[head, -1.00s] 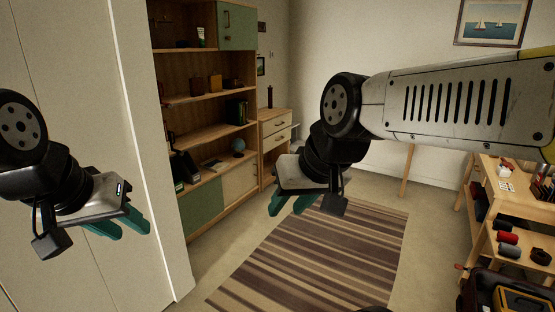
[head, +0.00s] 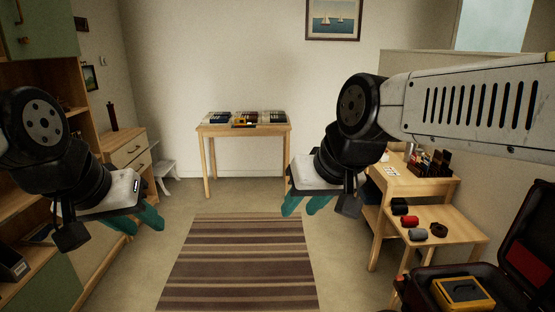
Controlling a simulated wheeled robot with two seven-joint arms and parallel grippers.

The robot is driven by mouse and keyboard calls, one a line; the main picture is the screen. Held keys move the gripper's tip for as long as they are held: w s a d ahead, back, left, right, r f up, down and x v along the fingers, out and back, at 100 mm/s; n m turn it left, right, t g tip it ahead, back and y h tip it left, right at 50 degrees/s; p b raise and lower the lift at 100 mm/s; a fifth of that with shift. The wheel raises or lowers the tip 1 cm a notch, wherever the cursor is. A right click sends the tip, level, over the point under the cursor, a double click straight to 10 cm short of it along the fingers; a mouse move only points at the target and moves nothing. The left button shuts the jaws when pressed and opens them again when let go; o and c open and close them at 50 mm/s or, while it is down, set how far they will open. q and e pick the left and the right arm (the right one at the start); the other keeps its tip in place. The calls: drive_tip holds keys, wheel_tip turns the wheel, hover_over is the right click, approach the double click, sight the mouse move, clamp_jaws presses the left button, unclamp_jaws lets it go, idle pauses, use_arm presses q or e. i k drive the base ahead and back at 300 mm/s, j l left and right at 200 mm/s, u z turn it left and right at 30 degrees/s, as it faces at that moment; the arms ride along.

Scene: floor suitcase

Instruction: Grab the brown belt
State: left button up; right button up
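A small dark brown coil (head: 438,230), which looks like the rolled brown belt, lies at the right on the low wooden table (head: 458,247). A grey roll (head: 418,234), a red roll (head: 409,221) and a black roll (head: 399,206) lie to its left. My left gripper (head: 139,220) is at the left, open and empty, far from the coil. My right gripper (head: 306,204) is near the middle, open and empty, left of the low table in the picture. Neither touches anything.
An open dark suitcase (head: 413,277) with a yellow item (head: 463,292) is at the lower right. A taller desk (head: 420,187) stands behind the low table. A striped rug (head: 240,262) lies ahead, clear. A table (head: 243,128) with several items stands at the back wall. Shelves are left.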

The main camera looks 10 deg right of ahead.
sight(438, 230)
drive_tip(key=i+z, duration=0.25)
drive_tip(key=i, duration=0.4)
drive_tip(key=i+z, duration=0.2)
drive_tip(key=i, duration=0.4)
drive_tip(key=i+j+z, duration=0.25)
drive_tip(key=i, duration=0.4)
drive_tip(key=i+l+z, duration=0.2)
drive_tip(key=z, duration=0.25)
drive_tip(key=i+z, duration=0.85)
drive_tip(key=i+j+z, duration=0.2)
drive_tip(key=z, duration=0.25)
drive_tip(key=i+j+z, duration=0.1)
drive_tip(key=i+z, duration=0.25)
drive_tip(key=i, duration=0.05)
